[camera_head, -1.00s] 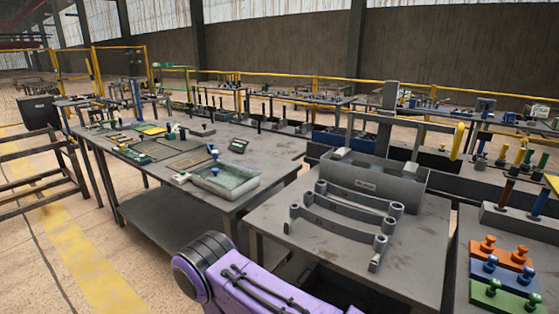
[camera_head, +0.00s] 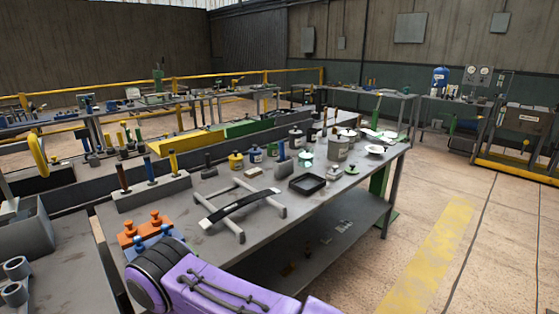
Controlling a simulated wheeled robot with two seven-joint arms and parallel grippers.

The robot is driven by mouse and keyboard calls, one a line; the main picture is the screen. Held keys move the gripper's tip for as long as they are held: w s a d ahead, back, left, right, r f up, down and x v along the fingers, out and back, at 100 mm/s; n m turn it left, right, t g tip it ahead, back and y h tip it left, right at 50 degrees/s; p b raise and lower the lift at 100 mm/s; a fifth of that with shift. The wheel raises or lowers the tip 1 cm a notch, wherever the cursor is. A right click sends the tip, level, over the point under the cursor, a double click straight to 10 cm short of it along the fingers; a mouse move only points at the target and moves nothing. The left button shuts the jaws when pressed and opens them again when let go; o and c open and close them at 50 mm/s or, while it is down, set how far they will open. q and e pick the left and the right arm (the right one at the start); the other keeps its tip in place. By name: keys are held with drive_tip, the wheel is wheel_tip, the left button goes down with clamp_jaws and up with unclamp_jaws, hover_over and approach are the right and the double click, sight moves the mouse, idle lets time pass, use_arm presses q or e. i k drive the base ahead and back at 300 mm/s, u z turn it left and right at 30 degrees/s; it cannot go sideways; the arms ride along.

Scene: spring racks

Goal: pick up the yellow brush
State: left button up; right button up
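A grey block rack (camera_head: 155,194) stands at the left end of the workbench. Upright handles stand in it: a brown one (camera_head: 122,177), a blue one (camera_head: 150,168) and a yellow one (camera_head: 173,162) at the right. The yellow one may be the yellow brush, but no bristles show and its lower end is hidden. A purple link of my own arm crosses the bottom, in front of the bench. Neither of my grippers is in view.
A curved black part on a grey frame (camera_head: 238,208) lies mid-bench. Orange knobbed blocks (camera_head: 145,228) lie in front of the rack. A black tray (camera_head: 307,184) and several pots stand to the right. Open floor (camera_head: 500,230) lies right of the bench.

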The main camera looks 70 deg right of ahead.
sight(172, 152)
drive_tip(key=z, duration=2.1)
